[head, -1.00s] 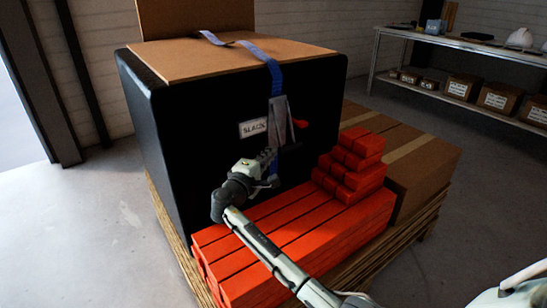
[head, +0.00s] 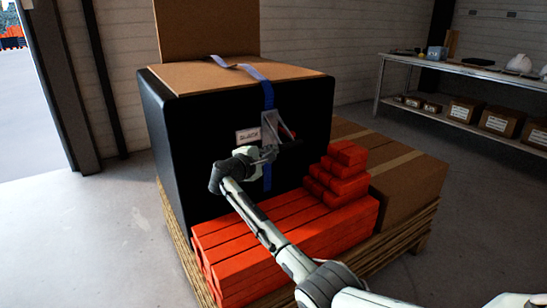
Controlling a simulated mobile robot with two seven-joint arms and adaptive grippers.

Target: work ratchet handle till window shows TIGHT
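A blue strap (head: 267,94) runs over the big black case (head: 200,125) and down its front face. A grey metal ratchet (head: 270,127) sits on the strap, with a small red part (head: 288,131) at its right. A white window label (head: 248,135) left of the ratchet appears to read SLACK, though it is small and blurred. My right gripper (head: 268,153) is at the lower end of the ratchet and overlaps it in the picture. Its fingers are too small and dark to show whether they are open or touching. My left gripper is out of view.
Orange beams (head: 290,235) and a stack of orange blocks (head: 340,172) lie in front, with a cardboard box (head: 410,180) at right, all on a wooden pallet (head: 415,238). A shelf (head: 445,66) stands behind at right. Grey floor is free around the pallet.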

